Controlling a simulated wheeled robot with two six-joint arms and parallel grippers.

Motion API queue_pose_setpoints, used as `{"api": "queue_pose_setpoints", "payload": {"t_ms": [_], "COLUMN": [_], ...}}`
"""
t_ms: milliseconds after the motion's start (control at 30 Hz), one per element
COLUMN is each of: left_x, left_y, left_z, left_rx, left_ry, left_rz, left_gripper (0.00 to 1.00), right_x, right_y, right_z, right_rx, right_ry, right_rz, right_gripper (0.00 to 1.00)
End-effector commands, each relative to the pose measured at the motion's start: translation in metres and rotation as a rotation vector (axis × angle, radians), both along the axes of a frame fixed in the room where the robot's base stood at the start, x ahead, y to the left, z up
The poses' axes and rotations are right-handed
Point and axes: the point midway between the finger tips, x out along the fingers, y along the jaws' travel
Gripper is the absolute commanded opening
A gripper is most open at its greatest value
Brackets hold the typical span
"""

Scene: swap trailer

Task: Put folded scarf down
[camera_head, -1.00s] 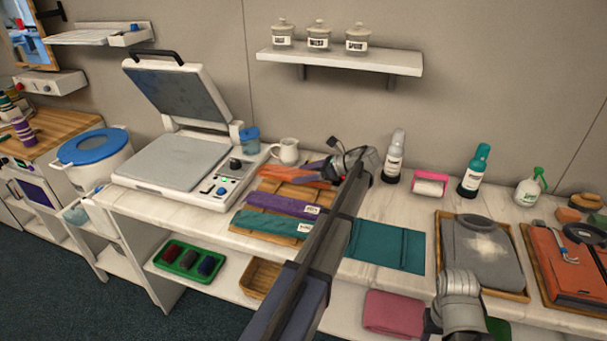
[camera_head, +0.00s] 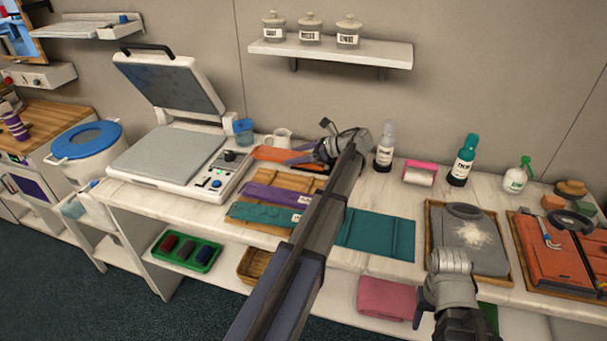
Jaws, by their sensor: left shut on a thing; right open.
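An orange folded scarf (camera_head: 284,154) is at the back end of the wooden board (camera_head: 292,180), partly hidden by my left gripper. My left gripper (camera_head: 304,158) reaches in from the front and is shut on the orange scarf's right side. Whether the scarf touches the board is hard to tell. A purple folded scarf (camera_head: 272,195) and a teal folded scarf (camera_head: 262,214), both with white tags, lie on the board in front of it. My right gripper (camera_head: 424,312) is open, low at the bench's front edge; its fingers are mostly hidden.
A heat press (camera_head: 165,160) stands open at left, with a white jug (camera_head: 279,137) behind the board. A flat teal cloth (camera_head: 378,233) lies right of my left arm. A tray (camera_head: 430,225) holds a grey garment (camera_head: 470,240). Bottles (camera_head: 384,150) and a lint roller (camera_head: 420,173) stand behind.

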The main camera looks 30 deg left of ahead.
Motion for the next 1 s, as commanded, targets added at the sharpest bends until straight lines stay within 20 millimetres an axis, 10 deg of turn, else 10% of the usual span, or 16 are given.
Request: {"api": "queue_pose_setpoints", "payload": {"t_ms": [267,1000], "left_x": [0.0,0.0], "left_y": [0.0,0.0], "left_z": [-0.048,-0.089], "left_rx": [0.0,0.0], "left_ry": [0.0,0.0], "left_rz": [0.0,0.0], "left_gripper": [0.2,0.2], "right_x": [0.0,0.0], "right_y": [0.0,0.0], "right_z": [-0.048,-0.089], "right_rx": [0.0,0.0], "right_ry": [0.0,0.0], "right_rz": [0.0,0.001], "right_gripper": [0.5,0.5]}}
